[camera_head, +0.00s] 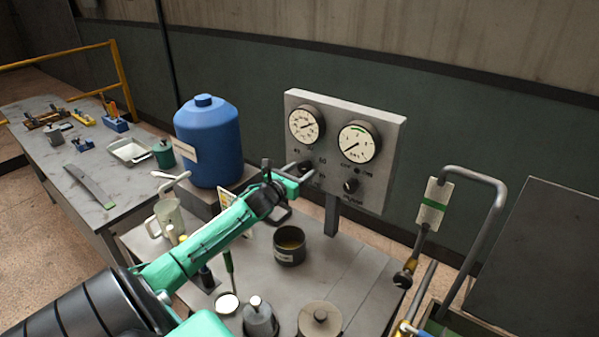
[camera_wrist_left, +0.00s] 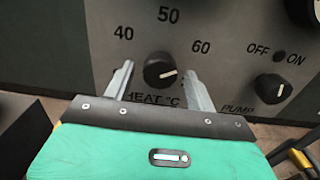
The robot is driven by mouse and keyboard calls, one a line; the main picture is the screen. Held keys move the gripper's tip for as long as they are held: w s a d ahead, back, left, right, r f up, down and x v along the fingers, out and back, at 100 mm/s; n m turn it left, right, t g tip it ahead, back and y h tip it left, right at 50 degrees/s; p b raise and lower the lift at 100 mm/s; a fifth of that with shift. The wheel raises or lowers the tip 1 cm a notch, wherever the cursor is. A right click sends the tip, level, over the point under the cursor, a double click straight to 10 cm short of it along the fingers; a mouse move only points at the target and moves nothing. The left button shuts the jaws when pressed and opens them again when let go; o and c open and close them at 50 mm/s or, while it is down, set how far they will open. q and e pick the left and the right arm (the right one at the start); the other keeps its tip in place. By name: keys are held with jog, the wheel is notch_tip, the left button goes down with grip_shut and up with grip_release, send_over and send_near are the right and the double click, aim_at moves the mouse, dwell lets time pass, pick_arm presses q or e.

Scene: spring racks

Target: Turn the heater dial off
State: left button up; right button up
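The heater dial (camera_wrist_left: 160,70) is a round black knob with a white mark, on a grey panel (camera_wrist_left: 110,25) marked 40, 50, 60 and HEAT °C. Its white mark points to the right and slightly down in the left wrist view. My left gripper (camera_wrist_left: 158,82) is open, with one finger on each side of the dial; I cannot tell whether they touch it. In the head view my left gripper (camera_head: 306,174) is at the panel's lower left and largely hides the dial. My right gripper is not in view.
A pump knob (camera_head: 351,186) sits right of the dial, below two gauges (camera_head: 358,143). A blue tank (camera_head: 208,140) stands left of the panel. A dark pot (camera_head: 289,246) and several lidded items stand on the table below my arm. A bent metal handle (camera_head: 486,220) rises at right.

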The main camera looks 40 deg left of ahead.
pick_arm(q)
jog(key=c, duration=0.8)
